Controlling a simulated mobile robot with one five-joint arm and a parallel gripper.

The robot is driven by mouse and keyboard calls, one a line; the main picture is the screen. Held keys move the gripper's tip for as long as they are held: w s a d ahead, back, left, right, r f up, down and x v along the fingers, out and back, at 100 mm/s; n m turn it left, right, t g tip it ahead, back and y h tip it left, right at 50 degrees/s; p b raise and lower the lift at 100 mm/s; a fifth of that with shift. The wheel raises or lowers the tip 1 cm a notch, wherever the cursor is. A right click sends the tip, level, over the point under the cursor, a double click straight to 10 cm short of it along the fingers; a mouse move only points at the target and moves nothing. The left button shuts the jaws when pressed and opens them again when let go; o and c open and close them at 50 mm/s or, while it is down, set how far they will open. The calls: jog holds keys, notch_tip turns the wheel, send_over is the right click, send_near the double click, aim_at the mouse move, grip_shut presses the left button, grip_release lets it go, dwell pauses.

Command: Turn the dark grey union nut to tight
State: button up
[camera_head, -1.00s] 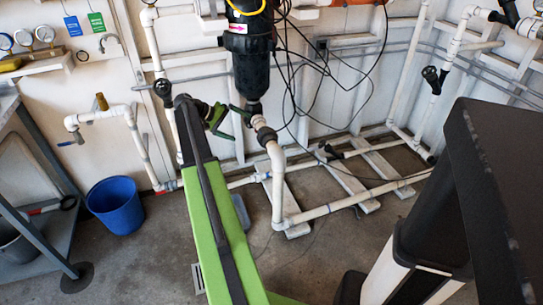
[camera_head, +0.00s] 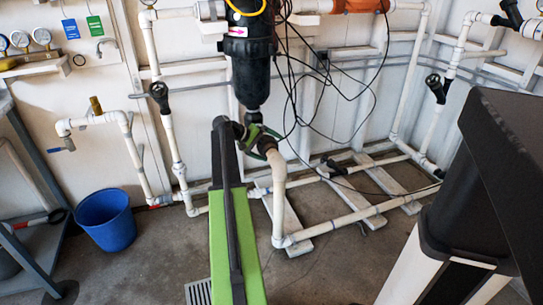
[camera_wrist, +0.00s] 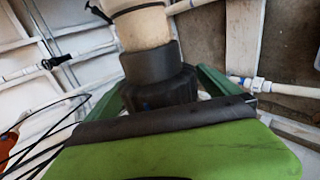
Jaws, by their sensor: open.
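The dark grey union nut (camera_wrist: 158,92) fills the middle of the wrist view, around a cream pipe (camera_wrist: 142,28) with a smoother grey collar between them. My gripper (camera_wrist: 163,82) is open, with one green finger on each side of the nut. I cannot tell whether either finger touches it. In the head view my gripper (camera_head: 258,139) is at the fitting below the black filter housing (camera_head: 250,68). The nut (camera_head: 266,147) is partly hidden there by the gripper. The white pipe (camera_head: 279,195) runs down from it.
Black cables (camera_head: 300,95) hang close to the right of the housing. Pipes on a white floor frame (camera_head: 288,215) lie below. A blue bucket (camera_head: 106,220) stands at left beside a grey metal stand (camera_head: 35,265). Open floor lies in front of the pipes.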

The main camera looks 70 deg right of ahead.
jog(key=shift+s+d+f, duration=0.3)
jog(key=shift+s, duration=0.1)
jog(key=shift+c, duration=0.3)
jog(key=shift+w, duration=0.1)
jog(key=c, duration=1.2)
